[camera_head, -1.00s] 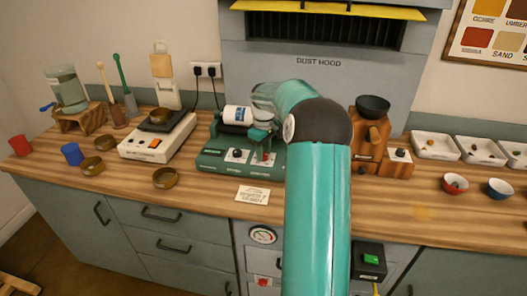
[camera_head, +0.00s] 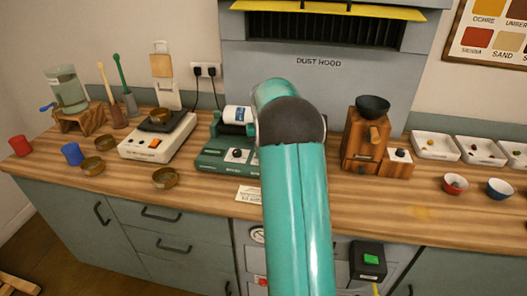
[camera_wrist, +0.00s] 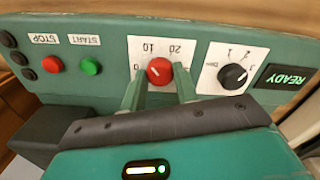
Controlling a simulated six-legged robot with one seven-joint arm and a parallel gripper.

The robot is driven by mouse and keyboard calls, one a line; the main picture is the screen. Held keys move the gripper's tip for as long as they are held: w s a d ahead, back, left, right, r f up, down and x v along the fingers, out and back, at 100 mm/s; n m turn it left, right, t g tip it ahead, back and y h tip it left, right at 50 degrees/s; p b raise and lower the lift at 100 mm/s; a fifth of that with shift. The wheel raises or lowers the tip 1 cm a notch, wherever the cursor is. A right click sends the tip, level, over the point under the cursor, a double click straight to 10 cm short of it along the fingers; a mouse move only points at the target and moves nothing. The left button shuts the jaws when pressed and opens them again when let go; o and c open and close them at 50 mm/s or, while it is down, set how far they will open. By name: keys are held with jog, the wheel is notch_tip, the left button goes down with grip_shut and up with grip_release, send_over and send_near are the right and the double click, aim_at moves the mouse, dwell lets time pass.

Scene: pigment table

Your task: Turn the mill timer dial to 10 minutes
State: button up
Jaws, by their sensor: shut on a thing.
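The green mill (camera_head: 214,159) stands on the counter in the head view, its right part hidden behind my arm. In the wrist view its panel (camera_wrist: 115,60) fills the upper picture. The red timer dial (camera_wrist: 159,70) sits on a white plate marked 10 and 20, with a 0 partly hidden at its left. My gripper (camera_wrist: 160,82) is shut on the red dial, one finger on each side. A pale mark shows on the dial, but its exact reading is too small to tell. In the head view the gripper and dial are hidden.
A black dial (camera_wrist: 232,75), a READY display (camera_wrist: 285,76), a green START button (camera_wrist: 91,66) and a red STOP button (camera_wrist: 53,64) share the panel. A wooden grinder (camera_head: 363,140) stands right of my arm. A scale (camera_head: 158,136) stands left of the mill.

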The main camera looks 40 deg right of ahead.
jog(key=shift+m, duration=0.9)
jog(key=o, duration=1)
jog(key=shift+c, duration=0.2)
notch_tip(320, 180, up, 14)
